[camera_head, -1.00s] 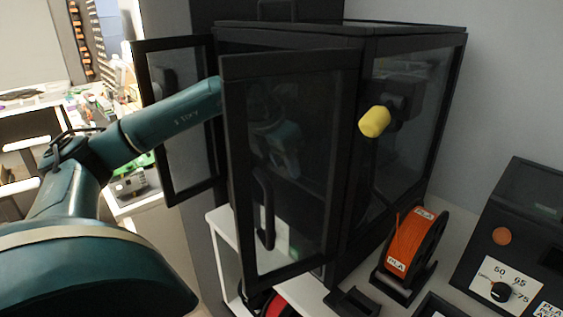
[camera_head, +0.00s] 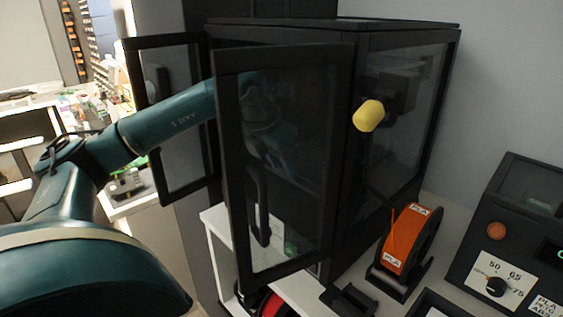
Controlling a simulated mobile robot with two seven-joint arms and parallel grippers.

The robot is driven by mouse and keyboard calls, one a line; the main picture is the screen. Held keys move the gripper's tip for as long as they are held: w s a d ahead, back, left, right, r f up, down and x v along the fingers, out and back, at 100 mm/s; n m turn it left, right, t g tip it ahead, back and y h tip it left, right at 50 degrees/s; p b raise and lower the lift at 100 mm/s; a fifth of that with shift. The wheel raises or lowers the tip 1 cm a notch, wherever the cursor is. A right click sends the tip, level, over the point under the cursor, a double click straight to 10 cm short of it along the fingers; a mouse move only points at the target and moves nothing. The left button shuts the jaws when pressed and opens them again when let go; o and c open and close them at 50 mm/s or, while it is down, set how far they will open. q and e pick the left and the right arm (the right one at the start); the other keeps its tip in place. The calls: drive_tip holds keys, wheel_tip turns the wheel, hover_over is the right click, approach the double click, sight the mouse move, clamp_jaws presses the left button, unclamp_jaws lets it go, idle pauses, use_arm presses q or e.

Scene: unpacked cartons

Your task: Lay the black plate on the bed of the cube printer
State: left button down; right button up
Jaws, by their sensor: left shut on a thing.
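The cube printer (camera_head: 401,120) is the black enclosure with clear panels, and its two front doors stand open. My left arm reaches in from the left between the doors. My left gripper (camera_head: 278,160) is inside the printer, seen only dimly through the dark glass of the nearer door (camera_head: 290,190). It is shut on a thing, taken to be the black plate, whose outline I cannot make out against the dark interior. The printer's bed is also hidden behind the door and in shadow. My right gripper is out of view.
The nearer open door, with its black handle (camera_head: 262,215), stands in front of my left forearm; the other door (camera_head: 165,120) is behind it. An orange filament spool (camera_head: 405,238) and a dial box (camera_head: 515,235) stand at right.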

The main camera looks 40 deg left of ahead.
use_arm(q)
drive_tip(key=shift+f+b, duration=0.55)
drive_tip(key=shift+f, duration=0.1)
drive_tip(key=c, duration=1)
unclamp_jaws()
drive_tip(key=shift+o, duration=0.2)
drive_tip(key=shift+r+p, duration=1.35)
drive_tip(key=shift+r, duration=0.2)
drive_tip(key=v, duration=0.7)
drive_tip(key=shift+r, duration=0.25)
